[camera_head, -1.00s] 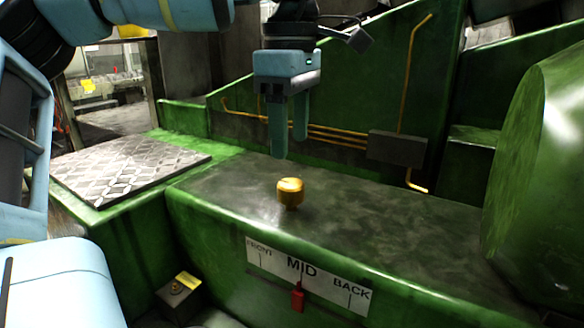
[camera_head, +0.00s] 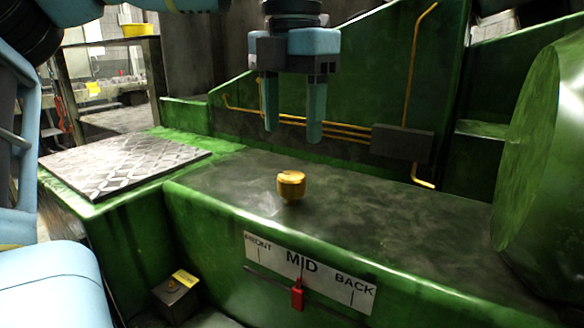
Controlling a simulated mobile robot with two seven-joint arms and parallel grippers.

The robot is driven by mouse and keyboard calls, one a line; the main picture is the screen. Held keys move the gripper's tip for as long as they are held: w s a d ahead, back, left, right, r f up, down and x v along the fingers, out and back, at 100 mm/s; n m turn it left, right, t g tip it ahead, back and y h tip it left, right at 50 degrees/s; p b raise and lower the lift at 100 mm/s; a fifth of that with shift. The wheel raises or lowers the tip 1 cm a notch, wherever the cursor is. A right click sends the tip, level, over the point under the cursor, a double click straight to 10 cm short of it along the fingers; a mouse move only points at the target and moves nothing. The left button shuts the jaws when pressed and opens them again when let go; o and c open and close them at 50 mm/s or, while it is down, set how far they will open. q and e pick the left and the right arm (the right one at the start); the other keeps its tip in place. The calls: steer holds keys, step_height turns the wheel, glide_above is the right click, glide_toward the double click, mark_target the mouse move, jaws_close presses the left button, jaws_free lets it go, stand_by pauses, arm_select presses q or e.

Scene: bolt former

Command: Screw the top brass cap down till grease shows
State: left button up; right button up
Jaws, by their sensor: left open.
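The brass cap (camera_head: 291,185) stands upright on the dark, worn top of the green machine bed, near its front edge. No grease shows around it. My left gripper (camera_head: 293,136) hangs above the cap, pointing down, with its two teal fingers apart and nothing between them. The fingertips are clear of the cap, with a visible gap below them. My right gripper is not in view.
A label plate reading FRONT, MID, BACK (camera_head: 302,266) with a red slider (camera_head: 297,293) is on the bed's front face. A patterned metal plate (camera_head: 125,165) lies left. Yellow pipes and a grey box (camera_head: 402,143) are behind. A large green drum (camera_head: 545,150) stands right.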

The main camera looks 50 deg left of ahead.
mark_target(292, 176)
arm_select(q)
step_height(292, 176, down, 8)
steer(key=shift+r, duration=0.2)
stand_by(0.3)
steer(key=c, duration=1)
